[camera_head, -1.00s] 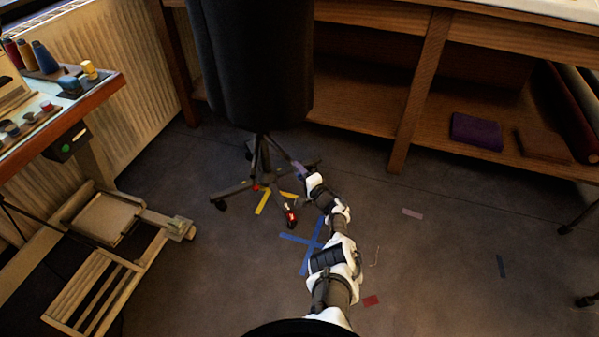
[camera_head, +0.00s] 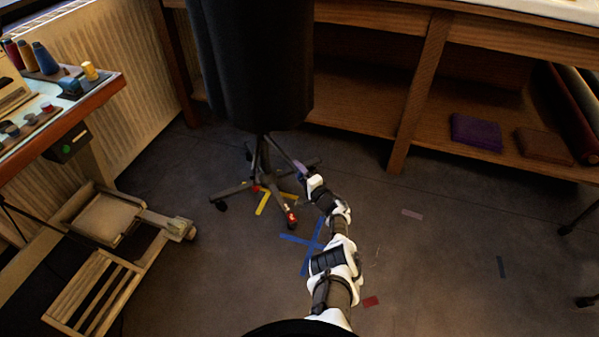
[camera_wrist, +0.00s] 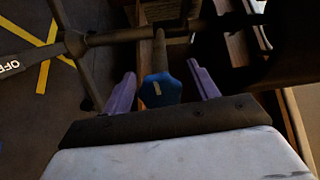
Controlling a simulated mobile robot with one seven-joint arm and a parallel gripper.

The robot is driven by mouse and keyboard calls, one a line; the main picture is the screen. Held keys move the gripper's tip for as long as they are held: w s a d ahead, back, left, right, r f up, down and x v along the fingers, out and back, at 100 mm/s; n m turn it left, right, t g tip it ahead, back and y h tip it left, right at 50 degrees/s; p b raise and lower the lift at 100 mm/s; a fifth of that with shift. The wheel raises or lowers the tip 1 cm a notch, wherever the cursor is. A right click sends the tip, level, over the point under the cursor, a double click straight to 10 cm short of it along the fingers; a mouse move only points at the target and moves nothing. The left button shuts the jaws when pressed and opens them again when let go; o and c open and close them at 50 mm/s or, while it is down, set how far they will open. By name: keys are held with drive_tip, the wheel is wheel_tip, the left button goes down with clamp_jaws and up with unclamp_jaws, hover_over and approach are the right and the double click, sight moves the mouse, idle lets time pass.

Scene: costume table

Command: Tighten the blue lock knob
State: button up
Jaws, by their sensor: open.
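In the wrist view the blue lock knob (camera_wrist: 160,90) sits between the two purple fingers of my gripper (camera_wrist: 163,88). There is a visible gap on each side of it, and a small pale mark shows on its face. A dark shaft rises from the knob toward the stand's pole. My gripper is open around the knob. In the head view my gripper (camera_head: 300,168) is at the stand's lower pole, under the dark dress form (camera_head: 252,65). The knob cannot be made out in the head view.
The stand's wheeled legs (camera_head: 232,191) spread over the floor, with red-marked casters. Yellow tape (camera_head: 263,203) and a blue tape cross (camera_head: 311,243) lie there. A wooden shelf unit (camera_head: 355,104) stands behind, a sewing table (camera_head: 62,120) at left. Floor at right is mostly clear.

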drive_tip(key=p+v, duration=0.7)
drive_tip(key=v, duration=0.6)
drive_tip(key=shift+s, duration=0.2)
drive_tip(key=shift+d+r, duration=0.1)
